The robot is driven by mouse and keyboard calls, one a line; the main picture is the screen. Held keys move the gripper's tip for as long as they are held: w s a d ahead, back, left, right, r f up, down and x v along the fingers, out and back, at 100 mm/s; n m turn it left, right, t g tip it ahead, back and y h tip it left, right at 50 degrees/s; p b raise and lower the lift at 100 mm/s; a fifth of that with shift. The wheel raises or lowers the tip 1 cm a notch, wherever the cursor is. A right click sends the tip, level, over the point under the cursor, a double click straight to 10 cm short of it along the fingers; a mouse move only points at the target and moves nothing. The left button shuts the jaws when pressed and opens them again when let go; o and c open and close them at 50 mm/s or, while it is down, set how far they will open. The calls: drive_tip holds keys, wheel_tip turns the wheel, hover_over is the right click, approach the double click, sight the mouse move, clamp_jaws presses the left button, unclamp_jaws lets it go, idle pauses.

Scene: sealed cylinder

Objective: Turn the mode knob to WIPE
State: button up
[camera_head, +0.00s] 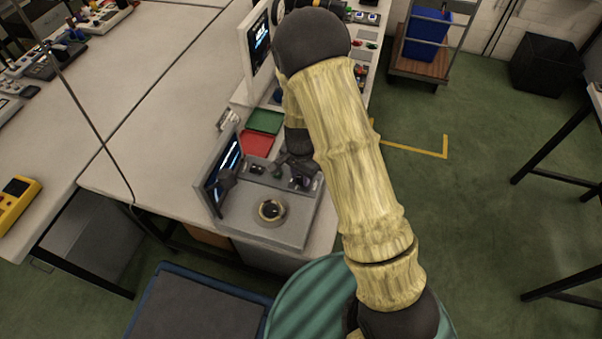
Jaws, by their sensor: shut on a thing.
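A grey control unit (236,225) sits at the front corner of the white bench, with an upright screen (223,172) on its left side. A round dark fitting with a pale ring (271,210) is set in its top. A row of small dark controls (257,169) runs along its back edge. My gripper (299,174) reaches down at the right end of this row and is shut on what appears to be the mode knob. The fingers and arm hide most of that knob. Its pointer and the WIPE label are too small to read.
A green tray (264,122) and a red tray (257,144) lie just behind the unit. A larger screen (258,45) stands farther back. A yellow device (17,203) is at the far left. The bench between is mostly clear.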

sight(301, 177)
drive_tip(key=shift+w+r+m+p, duration=0.15)
drive_tip(key=shift+m+p, duration=0.2)
drive_tip(key=shift+m, duration=0.85)
drive_tip(key=o, duration=1)
wheel_tip(301, 177, up, 17)
drive_tip(key=shift+b, duration=0.3)
drive_tip(key=shift+r, duration=0.1)
